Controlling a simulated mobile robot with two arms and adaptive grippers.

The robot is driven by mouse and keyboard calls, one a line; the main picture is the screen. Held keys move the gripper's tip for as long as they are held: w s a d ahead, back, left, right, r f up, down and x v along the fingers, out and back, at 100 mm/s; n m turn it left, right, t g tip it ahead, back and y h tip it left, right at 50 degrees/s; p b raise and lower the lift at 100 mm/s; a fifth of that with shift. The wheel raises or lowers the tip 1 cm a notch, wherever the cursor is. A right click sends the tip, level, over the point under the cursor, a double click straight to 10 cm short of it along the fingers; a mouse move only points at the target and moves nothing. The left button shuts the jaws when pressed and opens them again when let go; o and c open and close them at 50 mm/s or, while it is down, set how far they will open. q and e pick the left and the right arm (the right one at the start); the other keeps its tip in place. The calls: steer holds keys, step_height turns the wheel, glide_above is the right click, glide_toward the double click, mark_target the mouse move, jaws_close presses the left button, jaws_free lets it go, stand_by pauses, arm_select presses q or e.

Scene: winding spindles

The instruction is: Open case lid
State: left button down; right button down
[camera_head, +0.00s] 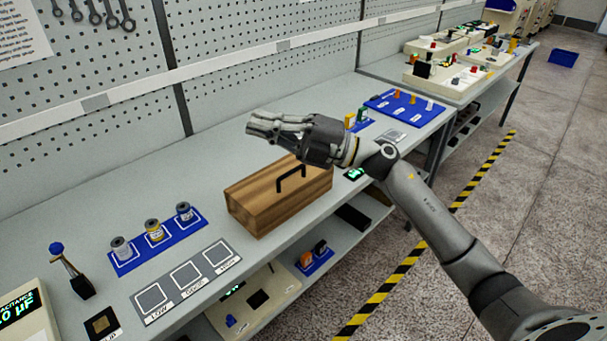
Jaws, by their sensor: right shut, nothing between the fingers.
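A wooden case (270,205) with a black handle (291,177) on top sits on the grey workbench. Its lid looks closed. My right arm reaches in from the lower right, and my right gripper (257,127) is above and behind the case, pointing left. Its fingers are shut and empty, apart from the handle. It covers the case's far upper edge in part. My left gripper is not in view.
Left of the case, a blue mat (158,241) holds 3 spools, with a grey marked plate (185,279) in front. A small lever (72,272) stands further left. A blue board (405,107) with small parts lies at the right. A pegboard wall rises behind the bench.

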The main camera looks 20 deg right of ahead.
step_height(320, 180, down, 4)
steer(key=a+f+n+g+h+p, duration=0.1)
steer(key=n+g+h, duration=0.15)
steer(key=n, duration=0.25)
steer(key=n+g+h+p, duration=0.1)
steer(key=n+h+p, duration=0.3)
steer(key=h, duration=0.9)
glide_toward(297, 184)
steer(key=shift+n, duration=0.6)
steer(key=p+x, duration=0.2)
steer(key=x, duration=0.2)
steer(key=shift+w+a+f, duration=0.1)
steer(key=shift+a+f, duration=0.1)
steer(key=shift+f, duration=0.1)
steer(key=shift+w+a+f, duration=0.1)
steer(key=shift+w+f, duration=0.2)
steer(key=shift+f, duration=0.2)
steer(key=shift+w+r+h, duration=0.1)
steer(key=shift+h, duration=0.15)
